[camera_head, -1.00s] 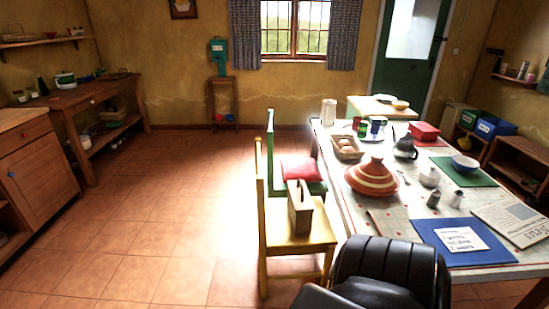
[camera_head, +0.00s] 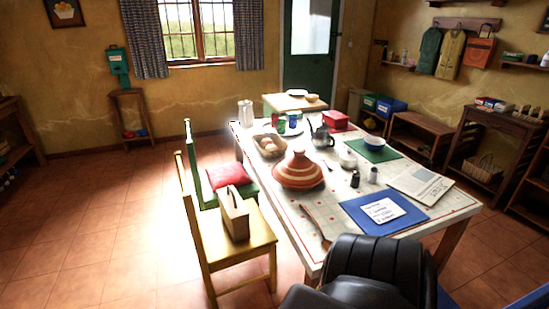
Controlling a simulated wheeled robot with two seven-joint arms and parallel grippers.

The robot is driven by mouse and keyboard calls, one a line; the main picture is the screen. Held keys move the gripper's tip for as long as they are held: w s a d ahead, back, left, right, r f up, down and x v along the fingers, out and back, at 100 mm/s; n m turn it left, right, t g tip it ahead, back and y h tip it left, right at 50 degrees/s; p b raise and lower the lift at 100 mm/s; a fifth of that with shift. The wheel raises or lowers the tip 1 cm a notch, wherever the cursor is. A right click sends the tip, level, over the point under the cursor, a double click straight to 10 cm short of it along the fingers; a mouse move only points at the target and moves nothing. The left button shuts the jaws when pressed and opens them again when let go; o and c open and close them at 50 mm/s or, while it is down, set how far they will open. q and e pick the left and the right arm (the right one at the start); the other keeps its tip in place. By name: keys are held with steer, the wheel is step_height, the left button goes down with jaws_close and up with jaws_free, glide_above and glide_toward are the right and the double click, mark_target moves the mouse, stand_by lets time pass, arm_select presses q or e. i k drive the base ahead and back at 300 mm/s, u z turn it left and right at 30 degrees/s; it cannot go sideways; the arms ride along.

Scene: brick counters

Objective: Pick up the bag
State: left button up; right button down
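A tan bag-like object with a slot or handle at its top (camera_head: 235,214) stands upright on the seat of a yellow chair (camera_head: 258,243) left of the table. Farther off, on the right part of the back wall, a green item (camera_head: 429,50), a tan item (camera_head: 450,54) and an orange item with a dark handle (camera_head: 479,55) hang from a rack; the orange one also looks like a bag. Neither of my grippers shows in the view.
A laid table (camera_head: 320,210) with a striped tagine (camera_head: 298,172), egg basket (camera_head: 268,146), blue mat (camera_head: 382,215) and newspaper (camera_head: 420,184) fills the middle. A green chair with a red cushion (camera_head: 229,174) stands behind the yellow one. Floor at left is clear.

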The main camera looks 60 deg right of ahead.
mark_target(234, 212)
steer(key=z, duration=2.25)
steer(key=i, duration=0.5)
